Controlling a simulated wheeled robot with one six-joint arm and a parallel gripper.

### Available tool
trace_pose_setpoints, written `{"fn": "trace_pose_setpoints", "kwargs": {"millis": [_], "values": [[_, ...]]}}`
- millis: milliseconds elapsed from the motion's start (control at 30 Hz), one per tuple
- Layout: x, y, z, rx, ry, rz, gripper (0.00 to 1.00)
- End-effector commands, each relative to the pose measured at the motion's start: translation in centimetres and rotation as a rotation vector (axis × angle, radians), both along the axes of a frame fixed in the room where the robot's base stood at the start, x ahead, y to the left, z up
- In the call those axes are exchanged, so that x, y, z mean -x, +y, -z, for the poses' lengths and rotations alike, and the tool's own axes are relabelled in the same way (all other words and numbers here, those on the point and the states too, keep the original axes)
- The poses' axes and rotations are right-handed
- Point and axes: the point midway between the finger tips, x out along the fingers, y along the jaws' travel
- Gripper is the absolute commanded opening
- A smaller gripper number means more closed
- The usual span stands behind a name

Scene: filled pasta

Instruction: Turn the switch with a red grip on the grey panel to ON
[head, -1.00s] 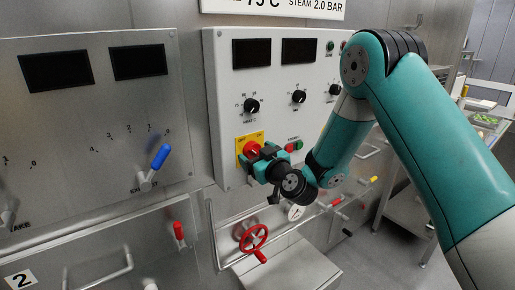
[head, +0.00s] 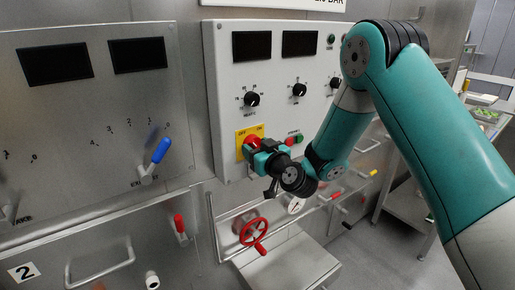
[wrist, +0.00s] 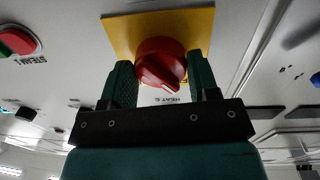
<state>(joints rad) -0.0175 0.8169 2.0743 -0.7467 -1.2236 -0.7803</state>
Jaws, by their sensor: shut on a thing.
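The switch with the red grip (head: 252,141) sits on a yellow plate (head: 241,147) at the lower left of the grey panel (head: 224,100). The plate has OFF at its upper left and ON at its upper right. My gripper (head: 258,149) is at the switch and covers part of it. In the wrist view the red grip (wrist: 160,62) lies between the two dark green fingers of my gripper (wrist: 160,80), which are shut on it. The grip's exact angle is hard to tell.
Black knobs (head: 252,99) sit above the switch, and green and red buttons (head: 294,138) to its right. A red handwheel (head: 254,232) is below. A blue-handled lever (head: 160,151) is on the left panel.

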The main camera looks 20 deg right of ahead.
Motion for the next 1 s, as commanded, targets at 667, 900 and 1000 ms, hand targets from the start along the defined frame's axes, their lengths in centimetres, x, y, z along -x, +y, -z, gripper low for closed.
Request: {"fn": "trace_pose_setpoints", "kwargs": {"millis": [667, 900, 1000], "values": [[0.01, 0.03, -0.24, -0.59, 0.19, 0.002, 0.31], [0.01, 0.04, -0.3, -0.807, 0.26, 0.002, 0.31], [0.01, 0.04, -0.33, -0.899, 0.288, 0.002, 0.31]]}}
